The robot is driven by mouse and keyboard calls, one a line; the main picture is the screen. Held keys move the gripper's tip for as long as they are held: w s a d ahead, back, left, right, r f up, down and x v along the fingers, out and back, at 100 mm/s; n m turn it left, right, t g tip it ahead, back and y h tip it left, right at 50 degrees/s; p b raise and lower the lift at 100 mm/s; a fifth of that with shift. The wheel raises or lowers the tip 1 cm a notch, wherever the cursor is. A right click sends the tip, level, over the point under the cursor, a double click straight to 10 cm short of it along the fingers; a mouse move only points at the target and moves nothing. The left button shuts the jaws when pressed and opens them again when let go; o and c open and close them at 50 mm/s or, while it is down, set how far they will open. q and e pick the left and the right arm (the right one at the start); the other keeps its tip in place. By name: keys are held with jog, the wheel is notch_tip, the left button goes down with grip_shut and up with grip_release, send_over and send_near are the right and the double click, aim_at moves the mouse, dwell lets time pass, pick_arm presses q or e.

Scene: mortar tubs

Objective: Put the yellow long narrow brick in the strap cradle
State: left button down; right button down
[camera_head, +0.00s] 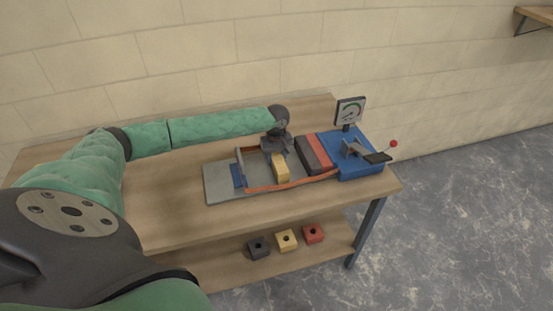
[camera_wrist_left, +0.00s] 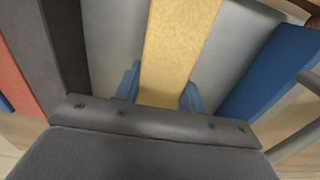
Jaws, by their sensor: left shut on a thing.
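The yellow long narrow brick (camera_head: 281,168) is within the strap cradle, over its grey base plate (camera_head: 217,184). My left gripper (camera_head: 279,153) is above it and shut on it; in the left wrist view its blue fingertips (camera_wrist_left: 160,92) sit on both sides of the yellow brick (camera_wrist_left: 183,40). I cannot tell whether the brick touches the plate. The cradle's orange strap (camera_head: 300,183) runs along the near side. My right gripper is out of view.
A blue unit (camera_head: 360,168) with a red-knobbed lever (camera_head: 376,155) and a dial gauge (camera_head: 350,111) stands at the right. Small holed blocks (camera_head: 286,240) lie on the lower shelf. The table's left part is clear.

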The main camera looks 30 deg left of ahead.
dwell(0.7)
pick_arm(q)
jog(key=shift+f, duration=0.45)
jog(key=c, duration=0.8)
grip_release()
jog(key=shift+o, duration=0.2)
jog(key=shift+f, duration=0.1)
